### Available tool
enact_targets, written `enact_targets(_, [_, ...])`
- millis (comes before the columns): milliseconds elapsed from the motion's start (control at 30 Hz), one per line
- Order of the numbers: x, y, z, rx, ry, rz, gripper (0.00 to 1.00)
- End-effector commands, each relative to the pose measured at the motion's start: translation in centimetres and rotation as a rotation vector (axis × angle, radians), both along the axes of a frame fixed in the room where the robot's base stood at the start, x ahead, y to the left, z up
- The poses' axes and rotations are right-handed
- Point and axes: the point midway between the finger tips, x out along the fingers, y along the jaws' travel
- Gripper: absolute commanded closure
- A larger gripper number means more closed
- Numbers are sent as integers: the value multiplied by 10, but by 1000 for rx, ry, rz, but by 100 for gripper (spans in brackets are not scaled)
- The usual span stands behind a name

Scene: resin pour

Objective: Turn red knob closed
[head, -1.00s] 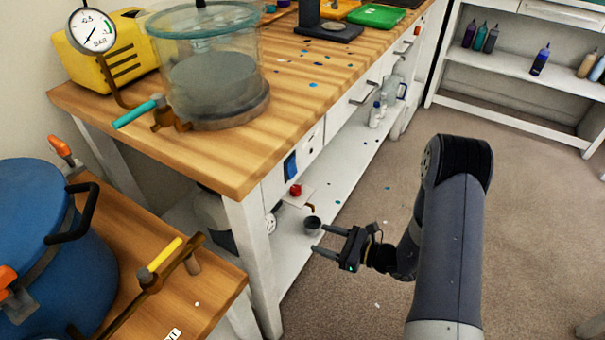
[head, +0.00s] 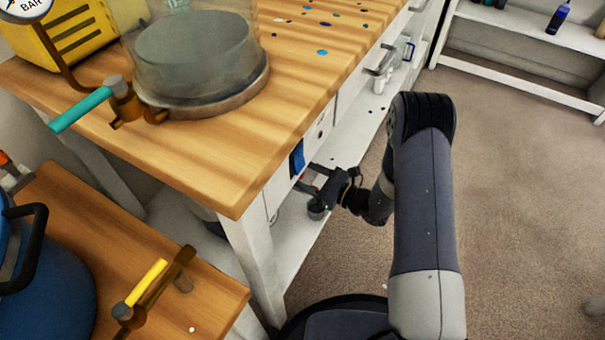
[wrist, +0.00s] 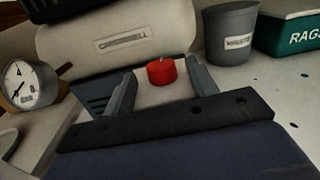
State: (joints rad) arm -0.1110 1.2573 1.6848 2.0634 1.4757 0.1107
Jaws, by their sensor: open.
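The red knob (wrist: 161,71) shows in the wrist view, upright on a pale surface. My gripper (wrist: 160,84) is open, with one grey finger on each side of the knob. I cannot tell whether either finger touches it. In the head view my gripper (head: 318,182) reaches in under the wooden bench top, over the lower white shelf. The knob is hidden there behind the gripper and the bench.
A pale tank (wrist: 120,36) lies behind the knob. A round gauge (wrist: 28,84) is at left, a grey waste cup (wrist: 230,34) and a green rags box (wrist: 293,28) at right. The wooden bench top (head: 240,150) overhangs the shelf.

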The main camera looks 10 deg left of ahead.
Motion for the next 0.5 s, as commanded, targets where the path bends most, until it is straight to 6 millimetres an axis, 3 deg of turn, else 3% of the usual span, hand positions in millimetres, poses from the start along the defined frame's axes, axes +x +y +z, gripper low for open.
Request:
enact_targets(200, [7,18,0,0,-1,1,45])
enact_targets(500, [8,19,0,0,0,0,45])
